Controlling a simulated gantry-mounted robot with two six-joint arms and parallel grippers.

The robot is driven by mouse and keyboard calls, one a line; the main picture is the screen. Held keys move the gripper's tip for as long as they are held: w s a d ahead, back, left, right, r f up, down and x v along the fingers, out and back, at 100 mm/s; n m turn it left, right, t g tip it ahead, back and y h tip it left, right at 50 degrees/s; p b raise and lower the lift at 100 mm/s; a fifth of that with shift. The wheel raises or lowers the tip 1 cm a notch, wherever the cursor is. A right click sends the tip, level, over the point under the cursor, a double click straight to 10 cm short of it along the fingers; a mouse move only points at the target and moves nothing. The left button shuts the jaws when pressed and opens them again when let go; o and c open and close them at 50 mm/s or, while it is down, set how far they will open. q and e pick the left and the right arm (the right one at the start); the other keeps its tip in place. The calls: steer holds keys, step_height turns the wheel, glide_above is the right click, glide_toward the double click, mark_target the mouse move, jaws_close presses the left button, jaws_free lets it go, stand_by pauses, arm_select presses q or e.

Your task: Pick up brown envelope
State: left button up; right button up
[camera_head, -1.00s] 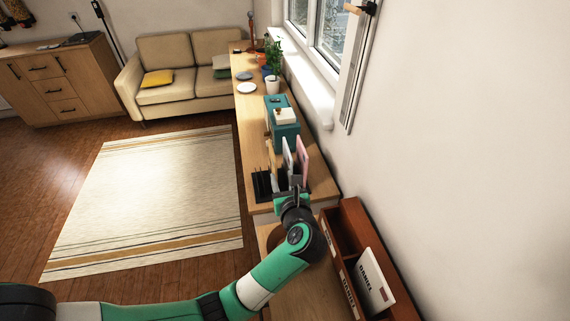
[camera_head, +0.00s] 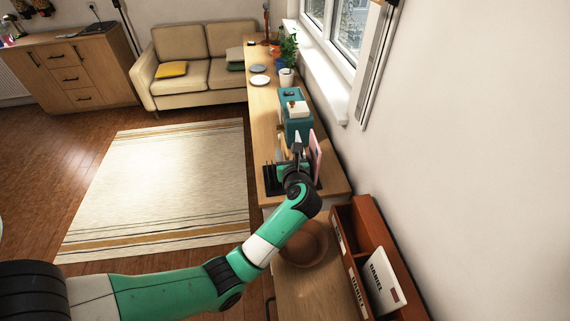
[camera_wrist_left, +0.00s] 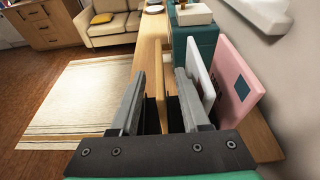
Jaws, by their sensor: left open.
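The brown envelope (camera_wrist_left: 159,85) stands upright on edge in a dark rack (camera_wrist_left: 150,115). In the left wrist view it lies between the two fingers of my left gripper (camera_wrist_left: 160,75), with a gap visible on each side. The gripper is open. In the head view a narrow tan strip of the envelope (camera_head: 282,148) shows just left of my left gripper (camera_head: 297,150), which reaches over the rack (camera_head: 270,180). The envelope's lower part is hidden. My right gripper is not in view.
A white envelope (camera_wrist_left: 198,72) and a pink envelope (camera_wrist_left: 236,85) stand close to the right of the gripper. A teal box (camera_head: 296,122) stands behind, by the wall. A brown bowl (camera_head: 303,244) and a red-brown letter holder (camera_head: 348,232) are nearer. The rug side is clear.

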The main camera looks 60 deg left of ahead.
arm_select(q)
steer(key=x, duration=0.3)
steer(key=shift+a+b, duration=0.1)
steer(key=shift+b, duration=0.2)
jaws_close()
stand_by(1.1)
